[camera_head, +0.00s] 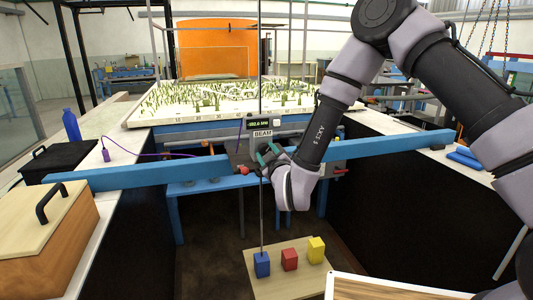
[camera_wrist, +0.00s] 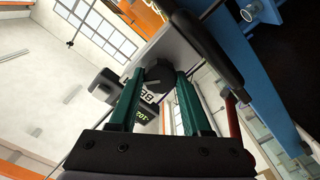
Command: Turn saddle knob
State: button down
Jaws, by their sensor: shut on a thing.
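The saddle (camera_head: 242,156) sits on the blue beam (camera_head: 130,176), with a vertical rod through it and a small display (camera_head: 258,122) above a BEAM label. My gripper (camera_head: 268,157) is at the saddle's right side. In the wrist view, the green fingers of my gripper (camera_wrist: 158,78) are shut on a round black knob (camera_wrist: 158,70) with a pale pointer line, one finger on each side. In the head view my gripper hides this knob. A small red knob (camera_head: 243,170) shows at the saddle's lower front.
Blue, red and yellow blocks (camera_head: 289,259) stand on a board below the beam. A wooden box (camera_head: 48,232) and a black case (camera_head: 58,158) are at left. The planted model bed (camera_head: 225,98) lies behind the beam. A dark red bar (camera_wrist: 234,115) is close beside the right finger.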

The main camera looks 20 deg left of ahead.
jog(key=shift+c, duration=1.8)
grip_release()
jog(key=v, duration=1)
jog(key=shift+s+d, duration=0.3)
